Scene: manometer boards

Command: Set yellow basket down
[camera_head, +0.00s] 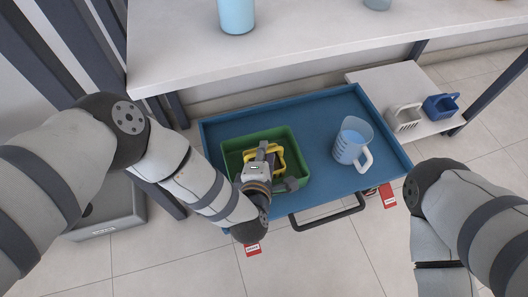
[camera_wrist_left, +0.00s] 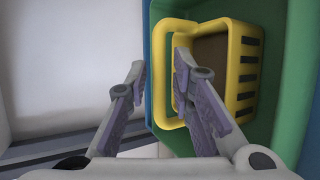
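The yellow basket (camera_head: 274,157) is inside the green bin (camera_head: 289,178) on the blue tray. In the left wrist view the basket (camera_wrist_left: 236,85) has slotted sides and a raised loop handle. My left gripper (camera_head: 262,158) is over the bin at the basket. In the left wrist view my left gripper (camera_wrist_left: 160,72) has its fingers apart, with one bar of the handle between them; neither finger clearly presses on it. Whether the basket's underside touches the bin floor is hidden. My right arm shows at the right, but its gripper is out of view.
A clear measuring jug (camera_head: 352,143) with blue contents stands on the blue tray (camera_head: 311,116), right of the bin. A white basket (camera_head: 405,118) and a blue basket (camera_head: 440,106) sit on a low white shelf. A white tabletop (camera_head: 300,35) spans the back.

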